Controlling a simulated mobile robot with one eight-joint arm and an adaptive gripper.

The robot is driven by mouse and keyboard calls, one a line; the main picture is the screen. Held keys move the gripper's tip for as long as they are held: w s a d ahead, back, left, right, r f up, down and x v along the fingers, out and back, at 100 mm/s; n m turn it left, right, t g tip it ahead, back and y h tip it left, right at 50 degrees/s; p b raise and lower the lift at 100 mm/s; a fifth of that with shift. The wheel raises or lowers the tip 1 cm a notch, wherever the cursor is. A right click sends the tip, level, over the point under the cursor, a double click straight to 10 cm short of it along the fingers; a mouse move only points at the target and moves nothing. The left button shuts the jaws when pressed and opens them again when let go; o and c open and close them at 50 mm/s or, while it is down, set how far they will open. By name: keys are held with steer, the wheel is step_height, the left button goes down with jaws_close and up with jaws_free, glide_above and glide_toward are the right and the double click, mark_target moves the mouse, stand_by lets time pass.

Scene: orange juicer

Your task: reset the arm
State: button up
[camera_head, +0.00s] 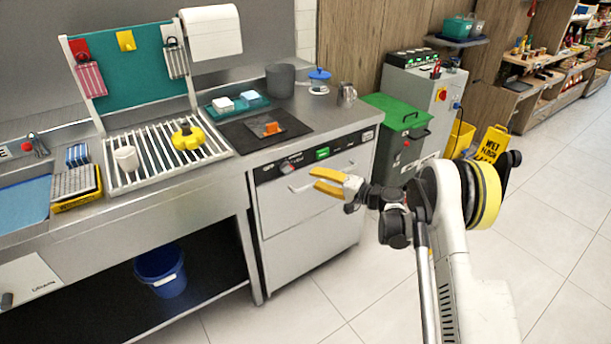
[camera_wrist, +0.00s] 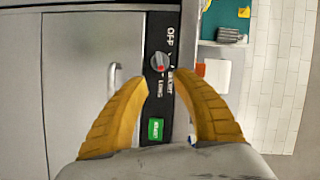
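My gripper (camera_head: 318,180) has two yellow fingers and hangs in the air in front of the steel undercounter machine (camera_head: 310,205), pointing left in the head view. In the wrist view my gripper (camera_wrist: 163,79) has its fingertips apart, with nothing between them. Beyond the fingers, the machine's black control panel shows a knob with a red mark (camera_wrist: 160,61) and a green display (camera_wrist: 156,129). I see no contact between the fingers and the panel. My arm reaches in from the lower right of the head view.
The steel counter holds a drying rack (camera_head: 155,160), a yellow object (camera_head: 188,138), a grey pot (camera_head: 280,80) and a black mat (camera_head: 250,139). A green-lidded bin (camera_head: 397,112) and a yellow wet-floor sign (camera_head: 492,143) stand behind my arm. Tiled floor (camera_head: 560,250) is clear at right.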

steer(key=shift+s+d, duration=0.2)
steer(key=shift+d, duration=0.05)
steer(key=s+d+r+n+g+h, duration=0.25)
steer(key=s+r+h, duration=0.45)
steer(key=s+r, duration=0.95)
steer(key=s+d+n+h, duration=0.1)
steer(key=s+d+h, duration=0.2)
steer(key=s, duration=1)
steer(key=s+d+f+h, duration=0.1)
steer(key=s+d+h, duration=0.3)
steer(key=s+d, duration=0.5)
steer(key=s, duration=0.5)
steer(key=shift+s+d+n, duration=0.15)
steer(key=shift+s+n, duration=0.15)
steer(key=shift+n, duration=0.05)
